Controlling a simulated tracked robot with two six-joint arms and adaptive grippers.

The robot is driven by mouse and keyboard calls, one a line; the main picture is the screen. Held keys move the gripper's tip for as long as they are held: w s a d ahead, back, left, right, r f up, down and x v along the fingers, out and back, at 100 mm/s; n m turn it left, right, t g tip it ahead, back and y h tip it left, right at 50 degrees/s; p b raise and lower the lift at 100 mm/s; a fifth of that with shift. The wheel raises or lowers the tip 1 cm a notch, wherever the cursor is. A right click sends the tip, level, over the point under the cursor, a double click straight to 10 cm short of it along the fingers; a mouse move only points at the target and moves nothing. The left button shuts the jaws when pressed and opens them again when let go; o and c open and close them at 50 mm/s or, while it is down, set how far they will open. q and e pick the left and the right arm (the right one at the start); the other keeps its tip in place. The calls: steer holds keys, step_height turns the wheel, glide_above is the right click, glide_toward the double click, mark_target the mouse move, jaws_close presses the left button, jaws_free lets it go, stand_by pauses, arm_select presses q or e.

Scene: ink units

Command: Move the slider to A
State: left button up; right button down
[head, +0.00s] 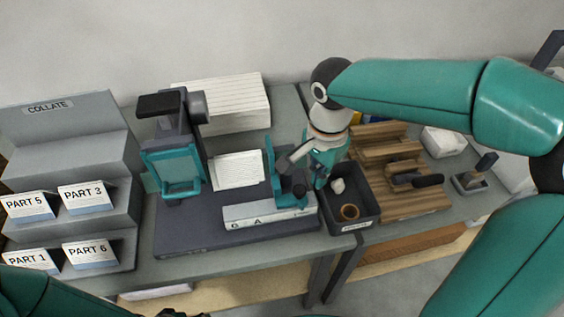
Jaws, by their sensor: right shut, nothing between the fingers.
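A light grey base block (270,213) lies on the dark mat and carries the letter A and another letter to its left that is hard to read. A teal upright part with a dark knob, apparently the slider (276,182), stands at the right part of this block, right of the A. My right gripper (316,180) is shut and empty. It points down just right of the slider; whether they touch cannot be told. Of my left gripper, only a small dark part (172,313) shows at the bottom edge, and its fingers are not clear.
A teal-and-dark press (172,150) stands on the mat (180,230), left of a paper stack (238,170). A dark bin (365,218) with small items sits right of the block. A stepped rack (90,150) with labelled part stacks is at left, a wooden rack (400,200) at right.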

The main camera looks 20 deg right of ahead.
steer(key=shift+f+b, duration=1.5)
steer(key=shift+f, duration=0.25)
steer(key=shift+a, duration=0.15)
